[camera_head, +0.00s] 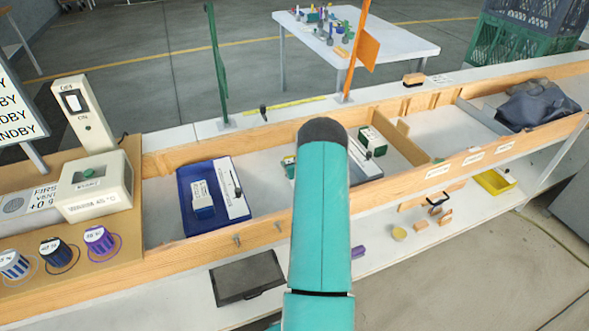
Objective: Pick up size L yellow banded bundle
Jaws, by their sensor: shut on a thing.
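My teal arm rises through the middle of the head view and ends in a dark rounded joint. My gripper is not visible; the arm hides whatever lies behind it. A small item with green and yellowish parts (289,161) shows just left of the arm, over the wood-edged bench tray (270,142). I cannot tell whether it is a bundle. I cannot clearly make out a size L yellow banded bundle. Right of the arm, a dark green and white box (373,141) stands in the tray.
A blue bin (187,205) holding a white-topped box (202,196) sits left of my arm. A switch box (88,110) and several spools (54,252) are farther left. An orange flag (369,48) and a green post (214,65) rise behind. A dark cloth (537,103) lies right.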

